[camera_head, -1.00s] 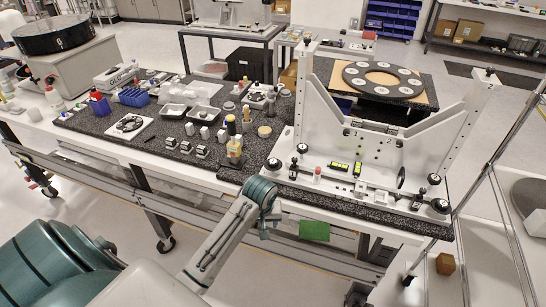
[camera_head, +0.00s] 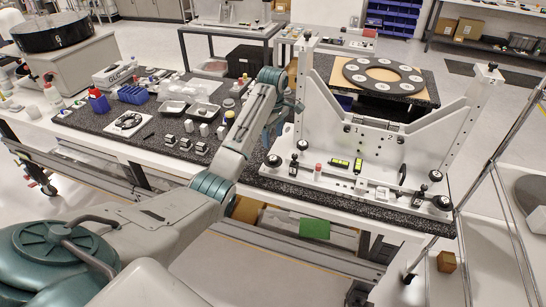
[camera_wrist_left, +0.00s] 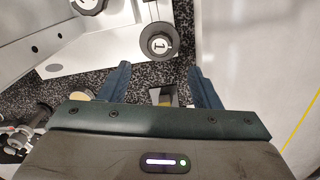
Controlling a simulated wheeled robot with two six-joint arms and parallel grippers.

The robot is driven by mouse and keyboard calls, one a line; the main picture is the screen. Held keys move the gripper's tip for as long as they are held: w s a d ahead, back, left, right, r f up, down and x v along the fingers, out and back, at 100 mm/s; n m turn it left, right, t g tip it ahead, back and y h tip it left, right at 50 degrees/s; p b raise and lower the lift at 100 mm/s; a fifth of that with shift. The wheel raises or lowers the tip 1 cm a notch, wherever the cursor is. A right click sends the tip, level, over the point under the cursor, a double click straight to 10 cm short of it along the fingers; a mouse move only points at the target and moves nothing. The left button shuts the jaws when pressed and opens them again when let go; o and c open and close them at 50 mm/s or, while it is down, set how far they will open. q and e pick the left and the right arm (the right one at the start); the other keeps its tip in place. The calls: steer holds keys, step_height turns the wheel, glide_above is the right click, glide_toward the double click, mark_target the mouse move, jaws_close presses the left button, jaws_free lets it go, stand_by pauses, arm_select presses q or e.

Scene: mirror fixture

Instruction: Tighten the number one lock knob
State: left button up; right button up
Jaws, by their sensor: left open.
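The number one lock knob is a round black knob with a white face marked "1" (camera_wrist_left: 160,43) in the left wrist view. It appears to be the knob at the front left corner of the white fixture (camera_head: 272,160) in the head view. My left gripper (camera_head: 276,128) hangs above that corner, beside the left upright. In the left wrist view its two blue fingers (camera_wrist_left: 160,68) are spread apart and empty. The knob shows just beyond the fingertips, roughly midway between them, not gripped. My right gripper is not in view.
Another black knob (camera_head: 302,144) stands close behind, on the fixture's base. The tall left upright (camera_head: 304,90) rises close beside my gripper. Small parts and trays (camera_head: 174,108) crowd the dark bench top to the left. The bench's front edge is close by.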

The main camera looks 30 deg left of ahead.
mark_target(273, 158)
arm_select(q)
steer(key=shift+f+p, duration=0.8)
steer(key=shift+f, duration=0.05)
step_height(273, 158, down, 6)
steer(key=shift+r+p, duration=0.2)
steer(key=shift+p, duration=0.75)
steer(key=shift+f, duration=0.7)
steer(key=c, duration=1)
